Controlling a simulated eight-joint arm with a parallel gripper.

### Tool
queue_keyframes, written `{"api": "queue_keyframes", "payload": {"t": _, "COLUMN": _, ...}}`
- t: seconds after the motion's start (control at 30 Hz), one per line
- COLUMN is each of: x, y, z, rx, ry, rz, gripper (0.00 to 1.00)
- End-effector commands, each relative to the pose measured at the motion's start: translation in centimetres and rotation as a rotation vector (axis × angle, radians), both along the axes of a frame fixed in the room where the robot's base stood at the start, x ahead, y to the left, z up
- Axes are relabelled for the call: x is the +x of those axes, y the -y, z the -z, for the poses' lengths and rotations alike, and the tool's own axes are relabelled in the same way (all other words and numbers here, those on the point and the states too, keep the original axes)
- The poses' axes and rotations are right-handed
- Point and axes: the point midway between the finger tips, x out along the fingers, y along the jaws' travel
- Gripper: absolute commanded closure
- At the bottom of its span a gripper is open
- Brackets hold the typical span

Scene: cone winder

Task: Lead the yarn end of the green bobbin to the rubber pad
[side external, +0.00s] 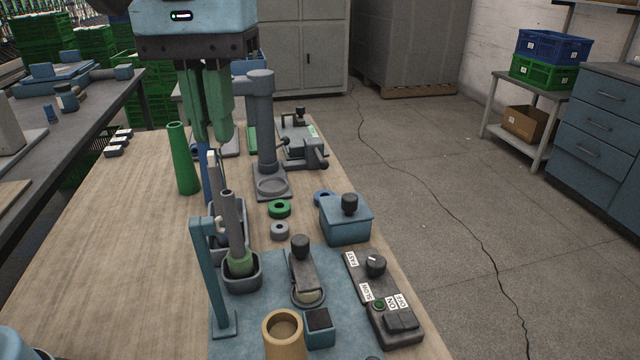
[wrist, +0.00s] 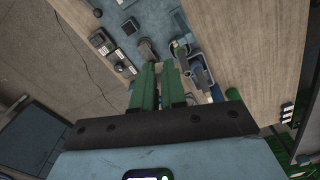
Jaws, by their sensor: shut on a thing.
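The green bobbin (side external: 240,262) is a grey tube with a low band of green yarn, standing tilted in a dark cup (side external: 241,281). My gripper (side external: 213,138) is above and behind it, green fingers pointing down and close together. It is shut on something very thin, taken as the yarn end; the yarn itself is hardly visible. My gripper also shows in the wrist view (wrist: 159,66). A small black square pad (side external: 318,319) sits on a blue block at the front; it looks like the rubber pad. It is well apart from my gripper.
A blue post with an arm (side external: 206,270) stands left of the bobbin. A grey column (side external: 264,130), green cone (side external: 183,160), lever clamp (side external: 302,270), blue knobbed box (side external: 346,220), switch box (side external: 385,310) and tan cup (side external: 283,335) stand around.

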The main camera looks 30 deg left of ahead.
Motion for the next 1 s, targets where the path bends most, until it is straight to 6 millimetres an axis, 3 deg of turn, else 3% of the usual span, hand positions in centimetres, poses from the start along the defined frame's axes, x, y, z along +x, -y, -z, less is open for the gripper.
{"api": "queue_keyframes", "payload": {"t": 0.53, "x": 0.6, "y": 4.0, "z": 10.8, "rx": 0.000, "ry": 0.001, "rz": 0.002, "gripper": 1.00}}
{"api": "queue_keyframes", "payload": {"t": 0.77, "x": 0.1, "y": 4.1, "z": 12.3, "rx": 0.000, "ry": 0.001, "rz": 0.000, "gripper": 1.00}}
{"api": "queue_keyframes", "payload": {"t": 1.0, "x": -1.6, "y": 2.4, "z": 12.3, "rx": 0.000, "ry": 0.001, "rz": 0.000, "gripper": 1.00}}
